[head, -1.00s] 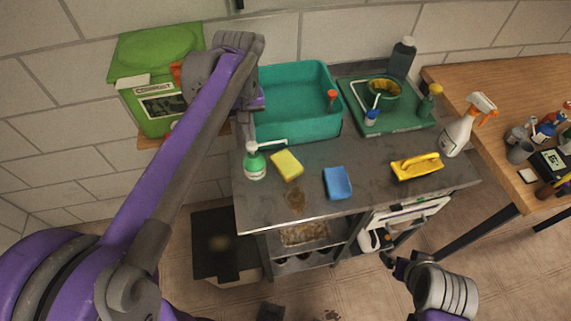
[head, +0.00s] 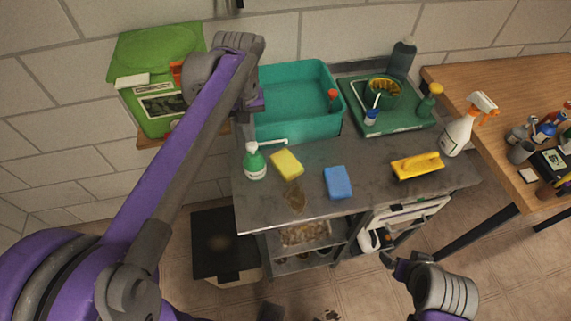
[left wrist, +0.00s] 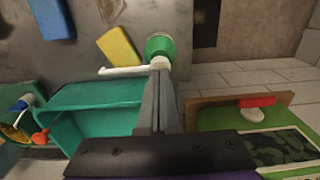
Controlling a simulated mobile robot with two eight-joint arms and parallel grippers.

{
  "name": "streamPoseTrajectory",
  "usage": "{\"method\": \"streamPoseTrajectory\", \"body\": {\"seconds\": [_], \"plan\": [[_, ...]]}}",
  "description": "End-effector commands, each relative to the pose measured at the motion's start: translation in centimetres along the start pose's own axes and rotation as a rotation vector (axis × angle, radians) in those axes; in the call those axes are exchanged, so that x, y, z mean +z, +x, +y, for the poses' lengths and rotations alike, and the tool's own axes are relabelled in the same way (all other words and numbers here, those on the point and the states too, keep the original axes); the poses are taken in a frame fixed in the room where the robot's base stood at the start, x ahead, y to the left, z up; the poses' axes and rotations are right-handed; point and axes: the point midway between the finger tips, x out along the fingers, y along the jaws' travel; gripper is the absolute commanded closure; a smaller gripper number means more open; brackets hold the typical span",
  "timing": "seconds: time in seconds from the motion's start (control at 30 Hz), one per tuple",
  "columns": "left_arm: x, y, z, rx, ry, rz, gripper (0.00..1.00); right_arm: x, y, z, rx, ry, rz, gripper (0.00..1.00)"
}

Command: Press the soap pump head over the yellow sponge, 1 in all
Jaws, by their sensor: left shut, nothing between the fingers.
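The soap bottle (head: 255,168) is green with a white label and a white pump head (head: 251,147). It stands upright near the counter's left edge; its long spout points right, toward the far end of the yellow sponge (head: 287,164). My left gripper (head: 247,136) is shut and empty, close above or behind the pump head; I cannot tell if it touches. In the left wrist view, the shut fingertips (left wrist: 160,68) overlap the pump area, with the green bottle (left wrist: 159,45) and white spout (left wrist: 122,71) beyond. My right gripper (head: 390,261) is low at the right, its jaws unclear.
A teal basin (head: 318,127) stands behind the bottle. A green compost bin (head: 150,60) stands at the left. A brown stain lies before the yellow sponge.

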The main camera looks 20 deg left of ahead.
Motion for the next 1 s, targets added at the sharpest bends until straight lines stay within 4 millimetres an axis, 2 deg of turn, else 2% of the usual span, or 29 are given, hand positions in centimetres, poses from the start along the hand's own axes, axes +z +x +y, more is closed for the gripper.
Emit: {"method": "streamPoseTrajectory", "body": {"seconds": [0.7, 1.0], "plan": [[0.0, 2.7, 0.0, 0.000, 0.000, 0.000, 1.00, 1.4, 1.4, 0.0, 0.000, 0.000, -0.011, 0.08], [0.0, 2.5, 0.0, 0.000, 0.000, -0.001, 1.00, 1.2, 1.2, 0.0, 0.000, 0.000, -0.009, 0.08]]}}
